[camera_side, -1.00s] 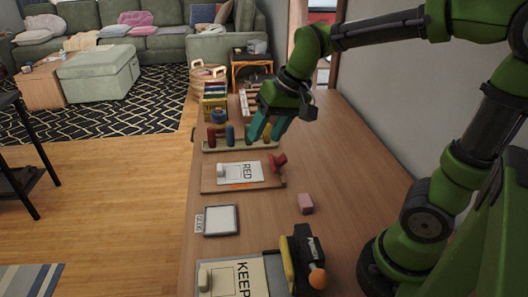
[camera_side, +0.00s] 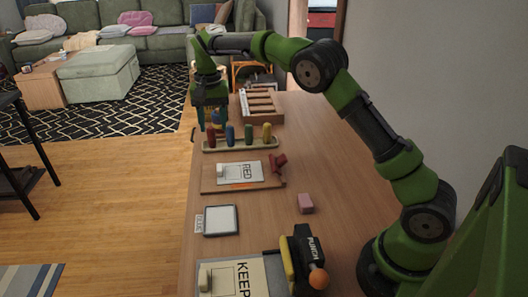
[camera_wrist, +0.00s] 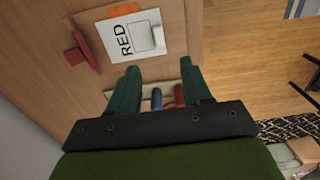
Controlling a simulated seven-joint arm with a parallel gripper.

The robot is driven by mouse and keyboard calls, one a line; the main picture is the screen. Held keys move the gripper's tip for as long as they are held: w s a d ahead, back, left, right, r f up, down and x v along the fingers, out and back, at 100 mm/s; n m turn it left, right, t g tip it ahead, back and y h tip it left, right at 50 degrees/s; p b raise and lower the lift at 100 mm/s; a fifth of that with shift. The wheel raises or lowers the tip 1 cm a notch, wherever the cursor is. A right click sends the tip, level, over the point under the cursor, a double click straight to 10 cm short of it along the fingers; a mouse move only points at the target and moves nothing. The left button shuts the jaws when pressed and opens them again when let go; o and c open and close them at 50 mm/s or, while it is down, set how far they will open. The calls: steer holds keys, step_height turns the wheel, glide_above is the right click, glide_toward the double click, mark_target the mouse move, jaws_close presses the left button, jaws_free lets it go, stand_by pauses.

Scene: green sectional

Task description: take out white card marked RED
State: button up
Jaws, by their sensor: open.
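The white card marked RED (camera_side: 236,172) lies on a brown wooden board (camera_side: 210,186), with a small white block (camera_side: 220,171) on its left part. A red clamp-like piece (camera_side: 279,163) sits at the board's right edge. In the wrist view the card (camera_wrist: 118,38) is ahead of the fingers, and the red piece (camera_wrist: 82,52) is left of it. My gripper (camera_side: 209,122) is open and empty, pointing down at the left end of the peg rack, beyond the card. It also shows in the wrist view (camera_wrist: 158,88), apart from the card.
The rack (camera_side: 243,144) holds several coloured pegs. A wooden slotted tray (camera_side: 262,105) stands behind it. Nearer are a white-topped pad (camera_side: 221,220), a pink block (camera_side: 305,204), a KEEP card (camera_side: 240,278) and a punch (camera_side: 305,258). The table's right side is mostly clear.

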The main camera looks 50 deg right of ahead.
glide_above(220, 168)
steer(key=f, duration=0.9)
steer(key=shift+w+a+f, duration=0.2)
steer(key=shift+f, duration=0.1)
steer(key=shift+d+f, duration=0.15)
steer(key=shift+f, duration=1.25)
steer(key=shift+d+f, duration=0.1)
steer(key=shift+f, duration=1.3)
jaws_close()
